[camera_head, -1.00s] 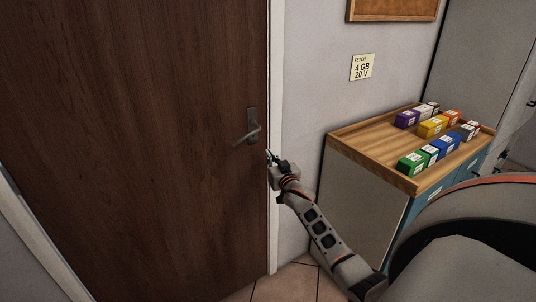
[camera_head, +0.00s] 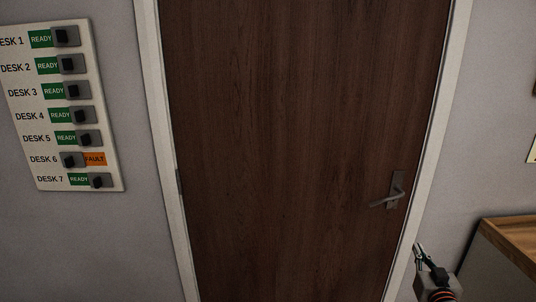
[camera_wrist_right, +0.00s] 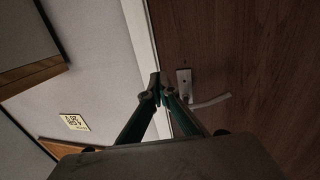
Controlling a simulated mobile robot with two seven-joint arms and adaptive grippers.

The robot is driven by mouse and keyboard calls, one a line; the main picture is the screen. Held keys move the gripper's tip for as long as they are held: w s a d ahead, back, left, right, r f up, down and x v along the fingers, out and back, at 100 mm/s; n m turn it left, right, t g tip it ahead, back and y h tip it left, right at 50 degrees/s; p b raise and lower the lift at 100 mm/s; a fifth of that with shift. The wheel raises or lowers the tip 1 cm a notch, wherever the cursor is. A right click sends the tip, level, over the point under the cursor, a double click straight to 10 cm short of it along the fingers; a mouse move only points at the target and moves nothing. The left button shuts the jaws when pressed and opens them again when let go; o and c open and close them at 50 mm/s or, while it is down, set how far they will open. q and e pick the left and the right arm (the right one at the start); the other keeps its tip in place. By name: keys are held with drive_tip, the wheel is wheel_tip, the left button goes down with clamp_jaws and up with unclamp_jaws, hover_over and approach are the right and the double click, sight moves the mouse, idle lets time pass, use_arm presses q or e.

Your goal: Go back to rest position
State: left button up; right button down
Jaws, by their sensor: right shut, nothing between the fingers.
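My right gripper (camera_head: 426,262) is at the lower right of the head view, in front of the right side of the door frame. In the right wrist view its fingertips (camera_wrist_right: 160,92) meet with nothing between them. The gripper is shut and empty, and apart from the grey door handle (camera_head: 394,190). The handle also shows in the right wrist view (camera_wrist_right: 184,82), just to the right of the fingertips. My left gripper is in neither view.
A closed brown door (camera_head: 300,130) fills the middle. A white panel (camera_head: 108,150) with several desk switches hangs at left; Desk 6 reads FAULT, the others READY. A wooden-topped cabinet (camera_head: 515,240) stands at lower right. A note reading 4 GB 20 V (camera_wrist_right: 73,122) is on the wall.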

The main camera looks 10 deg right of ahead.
drive_tip(key=s+a+f+n+g+y, duration=0.2)
drive_tip(key=s+a+f, duration=0.5)
drive_tip(key=s+a, duration=0.2)
drive_tip(key=s+a+f+n+g+y, duration=0.2)
drive_tip(key=s+a+f, duration=0.5)
drive_tip(key=a, duration=0.6)
drive_tip(key=s+a+f+n+g+y, duration=0.2)
drive_tip(key=s+a+f+n+y, duration=0.1)
drive_tip(key=s+a+f, duration=0.5)
drive_tip(key=s+a+y, duration=0.1)
drive_tip(key=s+a, duration=0.2)
drive_tip(key=a, duration=0.1)
drive_tip(key=shift+s+n, duration=0.15)
drive_tip(key=shift+n, duration=0.25)
